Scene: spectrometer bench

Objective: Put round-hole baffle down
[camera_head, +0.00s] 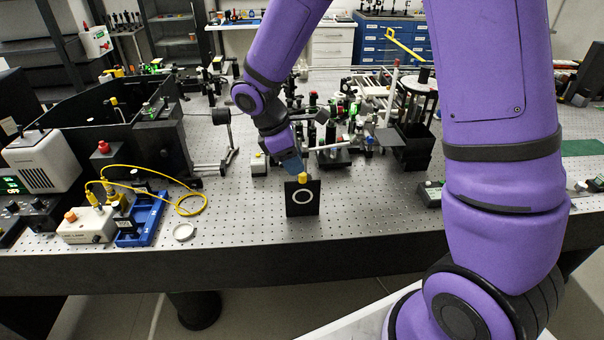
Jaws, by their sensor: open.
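The round-hole baffle (291,207) is a black square plate with a white ring in its middle and a yellow knob (303,177) on top. It stands upright on the perforated optical bench (345,223), near the front edge. My gripper (298,174) is at the end of my purple arm, right above and behind the baffle's top, close to the yellow knob. The gripper is open. Its fingers are small and partly hidden, and whether they touch the knob cannot be told.
A small pale dish (183,232) lies to the left, near a blue-framed device (147,218) and a yellow cable (190,200). Several optical mounts (335,150) crowd the bench behind the gripper. A black open box (413,150) stands at right.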

